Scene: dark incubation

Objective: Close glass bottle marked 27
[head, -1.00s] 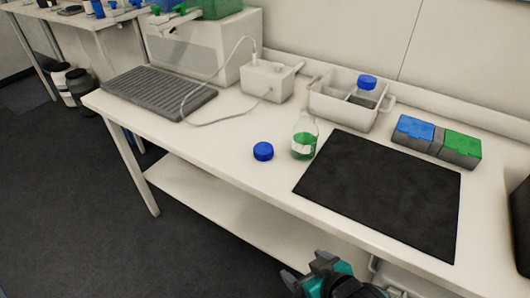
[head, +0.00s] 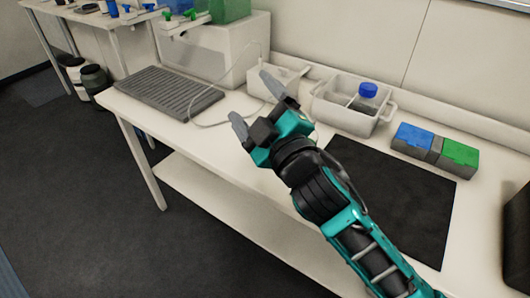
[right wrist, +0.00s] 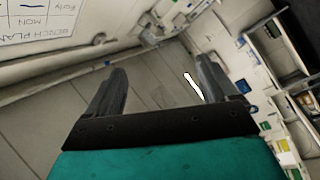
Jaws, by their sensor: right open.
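My right gripper (head: 254,104) reaches over the bench from the lower right in the head view. Its jaws are open, with its fingers spread and pointing to the upper left. In the right wrist view the open gripper (right wrist: 160,78) has nothing between its fingers. The loose blue cap and the glass bottle with green liquid, which stood on the bench, are now hidden behind my gripper and arm. No label number can be read. My left gripper is not in view.
A grey caddy (head: 325,113) holds another blue-capped bottle (head: 367,91). Blue (head: 415,137) and green (head: 458,153) boxes stand to its right. A black mat (head: 415,195) lies partly under my arm. A white device (head: 262,78) with a cable and a grey ribbed plate (head: 168,92) are behind and left.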

